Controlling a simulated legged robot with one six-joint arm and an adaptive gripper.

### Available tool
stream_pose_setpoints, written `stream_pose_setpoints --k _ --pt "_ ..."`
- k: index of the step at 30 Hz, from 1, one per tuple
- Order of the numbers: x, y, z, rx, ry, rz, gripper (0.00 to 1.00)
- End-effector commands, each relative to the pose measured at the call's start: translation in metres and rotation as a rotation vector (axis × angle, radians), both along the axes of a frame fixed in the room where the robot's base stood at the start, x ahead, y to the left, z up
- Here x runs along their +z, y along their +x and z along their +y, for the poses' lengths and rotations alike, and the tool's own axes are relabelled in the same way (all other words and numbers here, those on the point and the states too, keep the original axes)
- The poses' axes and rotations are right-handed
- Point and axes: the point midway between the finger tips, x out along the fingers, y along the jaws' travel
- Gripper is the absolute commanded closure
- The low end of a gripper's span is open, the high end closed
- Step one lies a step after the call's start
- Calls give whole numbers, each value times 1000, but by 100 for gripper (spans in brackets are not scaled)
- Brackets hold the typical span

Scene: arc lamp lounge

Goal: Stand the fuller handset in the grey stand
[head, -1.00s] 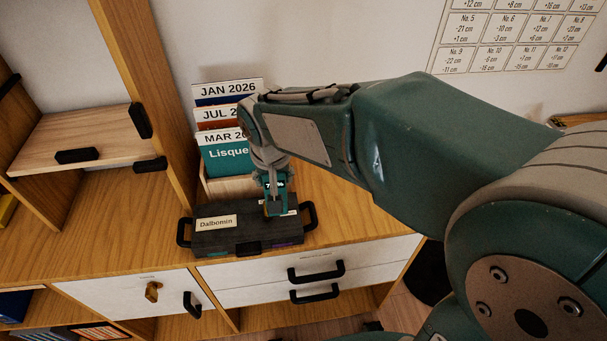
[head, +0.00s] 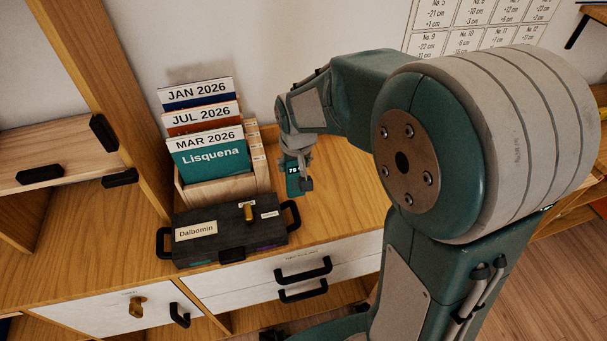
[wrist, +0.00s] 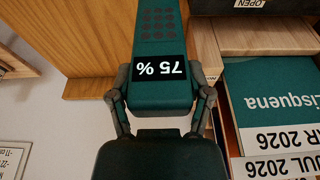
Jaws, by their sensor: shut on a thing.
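My gripper (head: 293,172) is shut on a teal handset (head: 292,182). In the wrist view the handset (wrist: 160,35) has a dark keypad and a display reading 75 %, upside down, between the two fingers (wrist: 160,90). In the head view it hangs to the right of a dark box above the wooden cabinet top; whether it touches the top is hard to tell. I make out no grey stand and no second handset in the present views.
The dark box (head: 225,243), labelled Dalbomin, has black side handles and a brass piece (head: 248,212) on top. Behind it a wooden rack (head: 225,190) holds calendar folders (head: 208,155). A wooden upright (head: 100,90) stands left. Cabinet top (head: 345,200) right of the box looks clear.

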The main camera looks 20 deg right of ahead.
Motion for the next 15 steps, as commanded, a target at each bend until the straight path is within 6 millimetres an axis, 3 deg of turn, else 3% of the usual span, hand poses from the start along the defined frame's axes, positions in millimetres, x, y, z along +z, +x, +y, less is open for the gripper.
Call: stream_pose_setpoints --k 3,10,15 --pt "-17 6 -13 -2 0 2 92" --pt "-36 13 -27 -3 0 2 92" --pt "-61 12 -26 0 0 2 92"
